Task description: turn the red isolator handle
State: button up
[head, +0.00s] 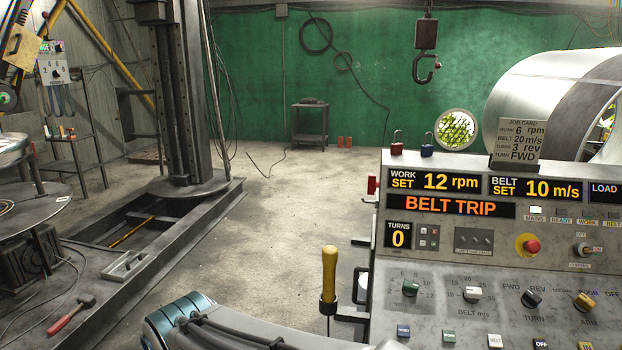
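A red part (373,186) sticks out from the upper left side of the grey control console (460,265). It looks like the red isolator handle, seen nearly edge-on, so I cannot tell which way it is turned. The console's display (452,206) reads BELT TRIP. Other displays read WORK SET 12 rpm, BELT SET 10 m/s and TURNS 0. Part of my teal and grey arm (215,325) shows at the bottom, left of the console. My gripper is outside the picture.
A yellow-handled tool (329,272) stands in a holder at the console's left side. A red padlock (397,148) and a blue padlock (427,150) sit on top. A red stop button (531,246) is on its face. A hook (426,65) hangs behind. Open floor lies left.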

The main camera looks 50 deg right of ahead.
aim_at(372, 184)
jog(key=z, duration=0.25)
jog(key=i, duration=1.9)
jog(key=z, duration=1.35)
jog(key=i, duration=0.95)
jog(key=z, duration=0.95)
